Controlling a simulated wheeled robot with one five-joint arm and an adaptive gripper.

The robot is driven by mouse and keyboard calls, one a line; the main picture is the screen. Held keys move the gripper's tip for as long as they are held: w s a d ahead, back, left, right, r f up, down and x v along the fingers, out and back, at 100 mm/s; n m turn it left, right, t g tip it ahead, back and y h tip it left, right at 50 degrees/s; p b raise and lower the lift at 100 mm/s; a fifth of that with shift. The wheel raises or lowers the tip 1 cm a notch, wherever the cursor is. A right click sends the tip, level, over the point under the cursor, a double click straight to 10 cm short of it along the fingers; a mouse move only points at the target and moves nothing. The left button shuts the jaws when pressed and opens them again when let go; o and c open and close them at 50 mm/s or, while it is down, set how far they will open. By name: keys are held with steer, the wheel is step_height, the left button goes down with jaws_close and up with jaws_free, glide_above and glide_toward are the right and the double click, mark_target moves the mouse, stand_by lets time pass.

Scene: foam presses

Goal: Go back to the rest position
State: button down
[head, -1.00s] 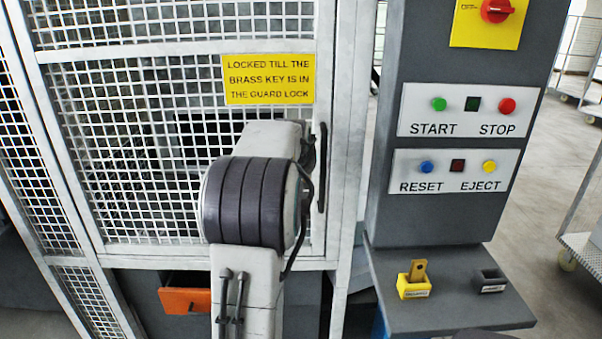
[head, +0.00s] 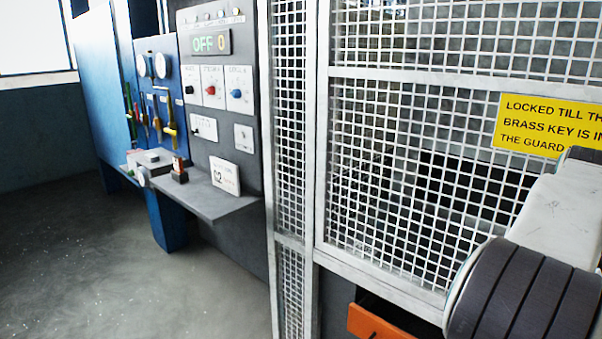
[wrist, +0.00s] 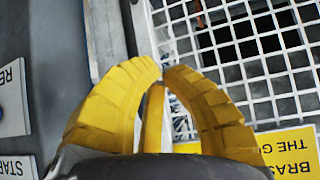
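My gripper (wrist: 161,72) shows in the wrist view. In the head view my arm stands at the right edge, before the guard mesh (head: 400,130), and the gripper itself is out of that picture. A yellow sign (head: 545,122) about the brass key is on the mesh, partly cut off by the picture edge and my arm.
A grey control panel (head: 222,140) with an OFF display and a shelf (head: 215,200) stands left of the guard. Farther left is a blue tool panel (head: 105,85). An orange part (head: 378,324) shows low by my arm. The floor (head: 130,265) at left is clear.

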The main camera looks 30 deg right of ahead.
steer(key=a+f+y, duration=0.6)
steer(key=a+f, duration=0.9)
steer(key=f, duration=0.1)
steer(key=w+a+n+y, duration=0.1)
steer(key=a+n, duration=0.4)
steer(key=a, duration=0.6)
steer(key=w+a+f+n+t+y, duration=0.1)
steer(key=w+a+n, duration=0.3)
steer(key=a, duration=0.8)
steer(key=w+a+f+n+y+p, duration=0.1)
steer(key=w+a+n, duration=0.2)
steer(key=a, duration=0.9)
steer(key=shift+n+t, duration=0.4)
steer(key=shift+n, duration=1.4)
steer(key=shift+a, duration=0.1)
